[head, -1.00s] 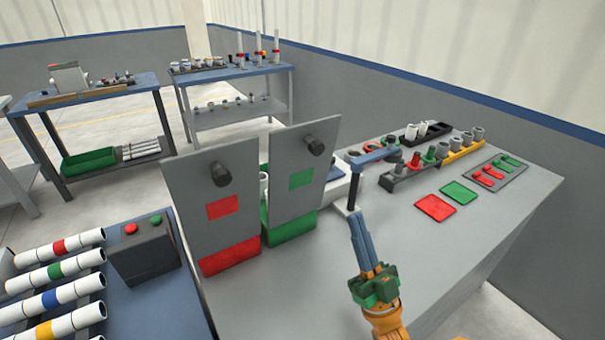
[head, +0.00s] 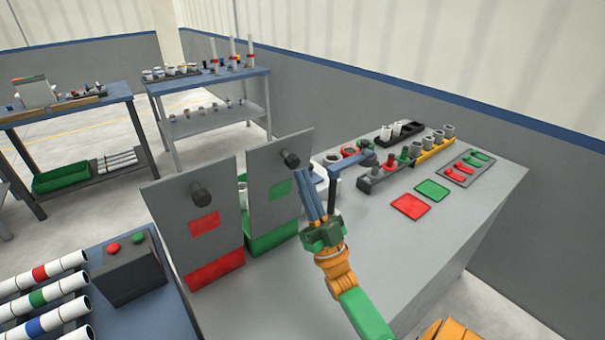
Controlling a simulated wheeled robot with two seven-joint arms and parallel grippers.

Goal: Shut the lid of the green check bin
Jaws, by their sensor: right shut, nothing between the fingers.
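The green check bin (head: 272,240) stands on the grey table with its lid (head: 266,182) raised. The lid is a grey panel, close to upright, with a green square and a dark knob (head: 291,159) near its top. My right gripper (head: 299,172) is shut and empty. Its fingertips are just below and right of the knob in the picture, in front of the lid's right edge; I cannot tell whether they touch. My left gripper is not in view.
The red bin (head: 214,271) stands close on the left, its lid (head: 196,215) also raised. A post with a blue-grey arm (head: 333,192) stands just right of my gripper. The table's front right is clear.

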